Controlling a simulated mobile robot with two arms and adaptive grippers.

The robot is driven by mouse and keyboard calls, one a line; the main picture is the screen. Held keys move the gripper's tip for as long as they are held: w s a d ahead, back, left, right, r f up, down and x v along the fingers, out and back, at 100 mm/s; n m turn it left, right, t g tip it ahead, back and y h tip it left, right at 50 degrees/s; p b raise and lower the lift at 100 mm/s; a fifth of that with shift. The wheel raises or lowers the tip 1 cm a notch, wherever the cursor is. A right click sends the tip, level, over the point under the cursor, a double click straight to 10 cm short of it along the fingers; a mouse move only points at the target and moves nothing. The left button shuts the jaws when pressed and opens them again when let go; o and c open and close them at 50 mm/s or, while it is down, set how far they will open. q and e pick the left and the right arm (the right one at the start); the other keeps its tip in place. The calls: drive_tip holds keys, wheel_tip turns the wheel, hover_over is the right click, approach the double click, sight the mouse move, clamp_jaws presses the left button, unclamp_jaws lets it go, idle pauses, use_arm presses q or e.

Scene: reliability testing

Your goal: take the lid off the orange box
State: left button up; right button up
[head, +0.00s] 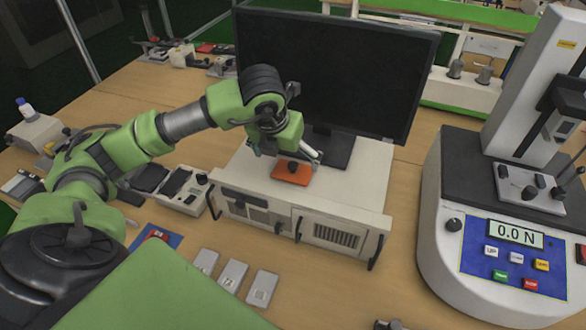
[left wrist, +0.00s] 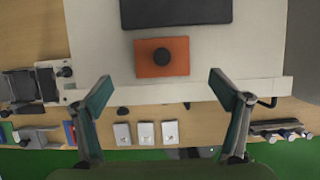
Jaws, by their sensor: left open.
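The orange box (head: 290,176) sits on top of a beige rack unit, in front of a monitor's foot. Its top carries a dark round knob (left wrist: 162,56), which the left wrist view shows from above. The lid's seam cannot be made out. My left gripper (head: 285,155) is just above and behind the box in the head view. In the left wrist view its two fingers (left wrist: 160,82) are spread wide, empty, with the box beyond and between them. My right gripper is in neither view.
The beige rack unit (head: 345,202) has handles along its front. A large monitor (head: 335,65) stands close behind the box. A force tester (head: 500,238) reading 0.0 N stands at the right. Several small grey modules (head: 233,274) lie in front of the rack.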

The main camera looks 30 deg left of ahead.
sight(292, 166)
use_arm(q)
drive_tip(key=shift+w+f, duration=0.25)
drive_tip(key=shift+f, duration=0.4)
drive_tip(key=shift+w+f+p, duration=0.15)
drive_tip(key=shift+f+p, duration=0.1)
drive_tip(key=shift+p, duration=0.15)
drive_tip(key=p+x, duration=0.1)
drive_tip(key=x, duration=0.2)
drive_tip(key=shift+w+f+p, duration=0.2)
drive_tip(key=shift+w+p, duration=0.05)
drive_tip(key=shift+p, duration=0.15)
drive_tip(key=shift+w+f, duration=0.2)
drive_tip(key=shift+f, duration=0.35)
drive_tip(key=c, duration=1.3)
drive_tip(key=shift+r, duration=0.2)
